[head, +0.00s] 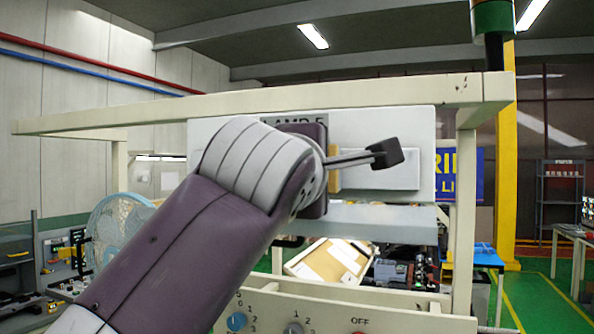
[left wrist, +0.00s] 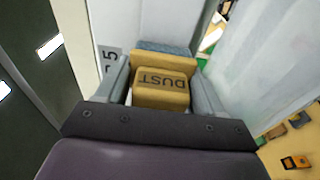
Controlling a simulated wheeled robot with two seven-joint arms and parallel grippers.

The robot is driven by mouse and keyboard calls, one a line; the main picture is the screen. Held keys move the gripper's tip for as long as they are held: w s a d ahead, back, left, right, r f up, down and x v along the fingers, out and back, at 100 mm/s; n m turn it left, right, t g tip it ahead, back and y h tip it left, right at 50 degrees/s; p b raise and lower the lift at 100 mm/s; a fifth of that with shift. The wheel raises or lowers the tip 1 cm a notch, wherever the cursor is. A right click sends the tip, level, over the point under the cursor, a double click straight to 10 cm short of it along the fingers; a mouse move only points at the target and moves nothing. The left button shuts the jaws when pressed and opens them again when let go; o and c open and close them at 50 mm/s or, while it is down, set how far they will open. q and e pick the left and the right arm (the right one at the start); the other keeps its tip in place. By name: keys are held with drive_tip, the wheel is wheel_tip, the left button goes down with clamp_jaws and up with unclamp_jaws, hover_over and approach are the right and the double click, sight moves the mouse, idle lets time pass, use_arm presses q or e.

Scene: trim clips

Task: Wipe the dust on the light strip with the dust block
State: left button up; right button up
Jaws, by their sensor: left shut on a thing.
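My left arm reaches up from the bottom left in the head view, and its wrist hides most of the left gripper. In the left wrist view the left gripper (left wrist: 161,91) is shut on the yellow dust block (left wrist: 160,76), marked DUST, with a grey-blue pad at its far end. An edge of the block (head: 334,166) shows past the wrist in the head view. The pale light strip (head: 382,171) lies on a white panel behind the gripper, partly hidden. I cannot tell whether the pad touches it, and I see no clear dust. My right gripper is not in view.
A cream frame (head: 400,92) surrounds the white panel (head: 400,125), which carries a LAMP 5 label (head: 268,120). A grey ledge (head: 385,222) juts out below it. A control board with knobs (head: 237,321) stands lower in front.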

sight(354, 169)
use_arm(q)
drive_tip(key=shift+s+d, duration=0.25)
drive_tip(key=shift+d, duration=0.45)
drive_tip(key=shift+s+d, duration=0.3)
drive_tip(key=shift+d, duration=0.45)
drive_tip(key=shift+s+d, duration=0.25)
drive_tip(key=shift+d, duration=0.45)
drive_tip(key=shift+s+a, duration=0.15)
drive_tip(key=shift+s, duration=0.1)
drive_tip(key=v, duration=0.5)
drive_tip(key=shift+a+r, duration=0.1)
drive_tip(key=shift+a, duration=0.25)
